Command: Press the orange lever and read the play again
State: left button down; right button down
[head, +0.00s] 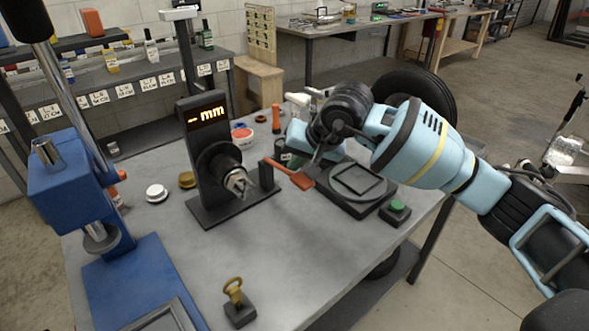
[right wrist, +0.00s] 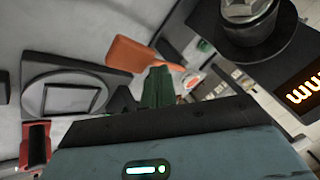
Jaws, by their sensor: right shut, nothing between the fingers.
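The orange lever (head: 290,174) sticks out from the black gauge stand (head: 222,160) toward the right, its flat paddle end low over the table. The gauge's display (head: 208,114) shows a dash and "mm" in orange. In the right wrist view the lever (right wrist: 137,55) lies just beyond my fingers, and part of the display (right wrist: 304,92) shows at the right edge. My right gripper (head: 298,157) is shut and empty, behind and above the paddle. Its green fingers (right wrist: 158,87) show in the right wrist view. I cannot tell whether they touch the lever. My left gripper is out of view.
A black plate with a square frame (head: 357,181) and a green button (head: 396,206) stand right of the lever. A blue press (head: 75,190) is at left. A small brass-handled piece (head: 236,298) stands in front. The table's front middle (head: 300,255) is clear.

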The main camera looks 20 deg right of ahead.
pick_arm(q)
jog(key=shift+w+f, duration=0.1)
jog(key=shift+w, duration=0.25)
pick_arm(e)
jog(key=shift+s+f, duration=0.1)
jog(key=shift+f, duration=0.3)
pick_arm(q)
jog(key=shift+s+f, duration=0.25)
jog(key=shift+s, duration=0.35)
pick_arm(e)
jog(key=shift+s+f, duration=0.1)
jog(key=shift+f, duration=0.3)
pick_arm(q)
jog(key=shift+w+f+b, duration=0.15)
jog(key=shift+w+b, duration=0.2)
jog(key=shift+b, duration=0.05)
pick_arm(e)
jog(key=shift+f, duration=0.45)
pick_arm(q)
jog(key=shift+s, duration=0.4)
pick_arm(e)
jog(key=shift+s, duration=0.1)
